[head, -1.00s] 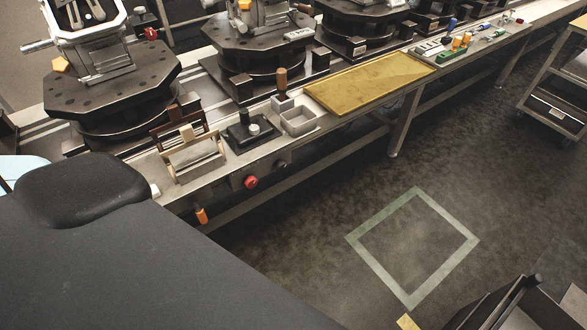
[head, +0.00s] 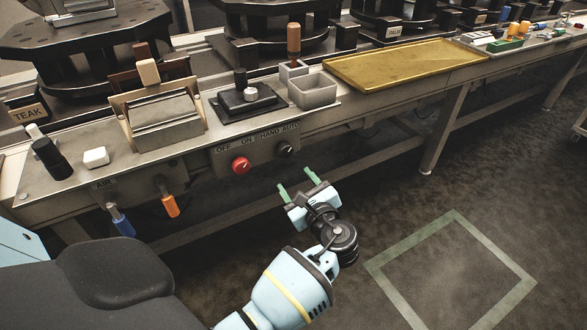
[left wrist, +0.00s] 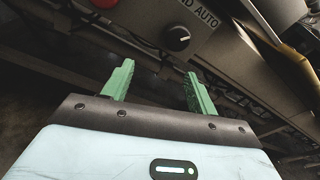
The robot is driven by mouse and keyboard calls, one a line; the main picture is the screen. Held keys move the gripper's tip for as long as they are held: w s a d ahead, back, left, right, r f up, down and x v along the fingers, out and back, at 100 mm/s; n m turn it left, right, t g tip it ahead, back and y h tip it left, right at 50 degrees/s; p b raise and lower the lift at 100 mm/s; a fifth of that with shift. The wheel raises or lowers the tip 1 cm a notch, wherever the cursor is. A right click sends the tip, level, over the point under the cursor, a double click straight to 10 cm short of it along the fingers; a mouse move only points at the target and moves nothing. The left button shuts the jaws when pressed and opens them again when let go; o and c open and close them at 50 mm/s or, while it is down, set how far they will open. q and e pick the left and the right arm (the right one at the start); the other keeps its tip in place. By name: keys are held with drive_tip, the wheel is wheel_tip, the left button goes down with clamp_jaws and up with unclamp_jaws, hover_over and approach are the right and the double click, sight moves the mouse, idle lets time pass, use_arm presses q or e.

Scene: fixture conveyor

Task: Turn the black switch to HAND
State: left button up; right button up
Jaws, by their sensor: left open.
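The black switch (head: 286,150) is a round knob on the front panel of the conveyor frame, under the words HAND and AUTO. The right gripper is not in view.
A red knob (head: 241,166) under OFF and ON sits left of the switch. An orange handle (head: 170,206) and a blue handle (head: 121,226) hang farther left. A grey bin (head: 315,92) and yellow tray (head: 400,66) lie on the ledge above. Floor space in front is clear.

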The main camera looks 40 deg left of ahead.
sight(287, 152)
use_arm(q)
drive_tip(key=w+r, duration=0.1)
drive_tip(key=w+r+y+b, duration=0.1)
drive_tip(key=shift+r+g+y, duration=0.3)
drive_tip(key=shift+r+g, duration=0.05)
drive_tip(key=shift+g, duration=0.05)
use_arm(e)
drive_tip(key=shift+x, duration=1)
use_arm(q)
drive_tip(key=b+x, duration=0.2)
drive_tip(key=x, duration=0.5)
drive_tip(key=shift+w+a, duration=0.1)
drive_tip(key=shift+a, duration=0.2)
drive_tip(key=shift+c, duration=1.1)
drive_tip(key=c, duration=0.8)
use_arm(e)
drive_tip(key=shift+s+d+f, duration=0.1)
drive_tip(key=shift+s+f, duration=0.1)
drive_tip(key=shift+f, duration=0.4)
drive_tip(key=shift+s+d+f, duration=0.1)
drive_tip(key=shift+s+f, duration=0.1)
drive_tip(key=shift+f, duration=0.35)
